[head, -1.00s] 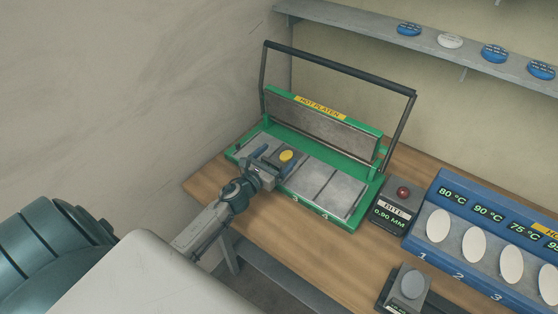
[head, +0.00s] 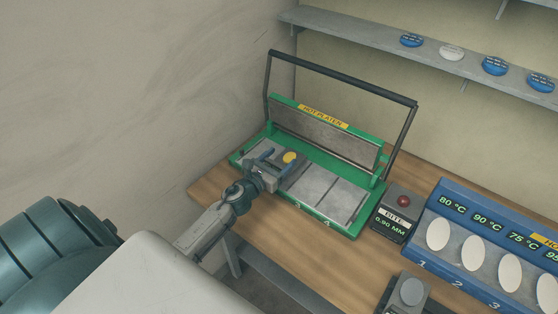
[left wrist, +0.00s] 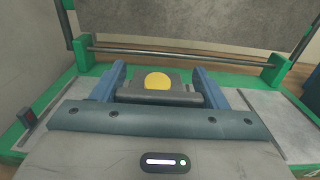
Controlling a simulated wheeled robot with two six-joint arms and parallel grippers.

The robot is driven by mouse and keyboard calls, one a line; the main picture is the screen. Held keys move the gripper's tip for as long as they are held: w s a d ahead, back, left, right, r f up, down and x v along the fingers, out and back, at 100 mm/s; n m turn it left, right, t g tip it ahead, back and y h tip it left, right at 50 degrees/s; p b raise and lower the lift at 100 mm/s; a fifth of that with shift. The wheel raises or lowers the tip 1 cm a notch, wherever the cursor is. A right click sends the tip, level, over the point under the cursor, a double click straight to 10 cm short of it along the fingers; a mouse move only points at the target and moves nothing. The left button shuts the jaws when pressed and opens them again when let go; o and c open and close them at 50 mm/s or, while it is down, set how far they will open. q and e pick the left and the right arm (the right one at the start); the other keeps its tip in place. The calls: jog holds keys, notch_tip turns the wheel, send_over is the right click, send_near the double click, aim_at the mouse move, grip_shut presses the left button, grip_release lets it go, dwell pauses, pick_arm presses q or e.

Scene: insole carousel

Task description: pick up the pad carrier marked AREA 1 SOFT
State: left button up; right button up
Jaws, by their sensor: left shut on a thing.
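A dark grey pad carrier with a round yellow spot (head: 289,158) is at the green hot platen press (head: 331,223), over its grey bed. No AREA 1 SOFT marking is readable on it. My left gripper (head: 275,168) is shut on this carrier. In the left wrist view, its two blue fingers stand on either side of the carrier (left wrist: 158,82), with the yellow spot facing up between them. The carrier's underside is hidden, so any gap to the bed is hard to judge. My right gripper is not in view.
The press lid is raised, with a black bar handle (head: 340,76) above it. A BITE gauge (head: 397,212) and a blue heater block (head: 433,265) with white ovals stand to the right. A shelf (head: 360,36) holds several discs. Bare wood (head: 300,245) lies in front.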

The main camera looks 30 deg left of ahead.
pick_arm(q)
notch_tip(320, 180, up, 8)
jog(key=p, duration=0.5)
jog(key=shift+f, duration=0.25)
jog(key=shift+d, duration=0.1)
